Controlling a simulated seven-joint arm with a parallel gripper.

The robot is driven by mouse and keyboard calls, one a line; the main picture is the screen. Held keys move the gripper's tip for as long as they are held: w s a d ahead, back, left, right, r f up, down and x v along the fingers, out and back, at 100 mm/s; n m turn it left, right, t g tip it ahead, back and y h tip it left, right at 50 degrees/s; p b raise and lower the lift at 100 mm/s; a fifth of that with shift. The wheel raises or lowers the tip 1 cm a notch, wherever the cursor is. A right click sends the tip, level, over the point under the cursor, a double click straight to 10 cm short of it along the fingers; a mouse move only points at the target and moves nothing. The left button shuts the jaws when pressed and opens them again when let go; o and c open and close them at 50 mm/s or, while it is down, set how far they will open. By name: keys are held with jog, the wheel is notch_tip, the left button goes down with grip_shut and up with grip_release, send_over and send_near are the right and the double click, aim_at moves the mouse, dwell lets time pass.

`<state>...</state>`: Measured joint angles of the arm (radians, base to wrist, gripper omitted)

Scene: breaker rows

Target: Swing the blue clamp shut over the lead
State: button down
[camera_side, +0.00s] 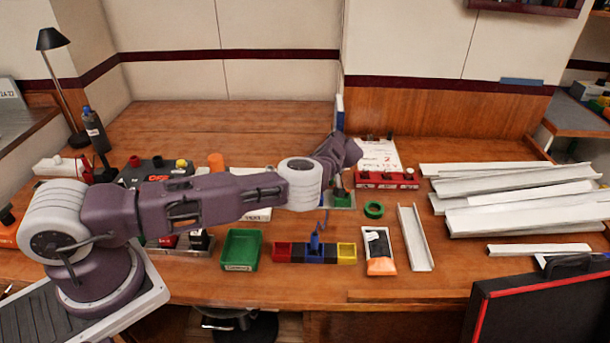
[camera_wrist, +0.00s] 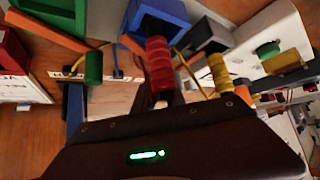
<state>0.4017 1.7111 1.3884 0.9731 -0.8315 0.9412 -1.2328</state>
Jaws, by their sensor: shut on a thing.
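My gripper (camera_side: 340,158) is at the middle of the bench in the side view, over a small board (camera_side: 343,201) with green on it. In the wrist view, its dark body with a green light fills the bottom. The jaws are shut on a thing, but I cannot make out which. A red handle (camera_wrist: 160,64) stands at the centre, a yellow handle (camera_wrist: 220,73) to its right and a green handle (camera_wrist: 93,68) to its left. A blue bar (camera_wrist: 75,105) beside the green handle may be the blue clamp; its lower end is hidden. I cannot tell the lead apart surely.
Red, blue and yellow bins (camera_side: 315,253) stand in front of the board, with a green tray (camera_side: 240,250) to their left. A green tape ring (camera_side: 374,209) and a white channel (camera_side: 414,238) lie to the right. Long white channels (camera_side: 520,185) are stacked at far right.

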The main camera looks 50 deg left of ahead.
jog(key=m+t, duration=0.1)
jog(key=m, duration=0.1)
jog(key=w+m+t+h, duration=0.1)
jog(key=m+t, duration=0.1)
jog(key=w+m+t, duration=0.1)
jog(key=m, duration=0.1)
jog(key=shift+h, duration=0.4)
jog(key=m+t+h, duration=0.1)
jog(key=w+m+t+h, duration=0.1)
jog(key=m, duration=0.1)
jog(key=d+m+t+h, duration=0.1)
jog(key=m, duration=0.1)
jog(key=shift+w, duration=0.25)
jog(key=shift+m, duration=0.4)
jog(key=c, duration=1.4)
grip_release()
jog(key=v, duration=0.7)
jog(key=shift+s, duration=0.1)
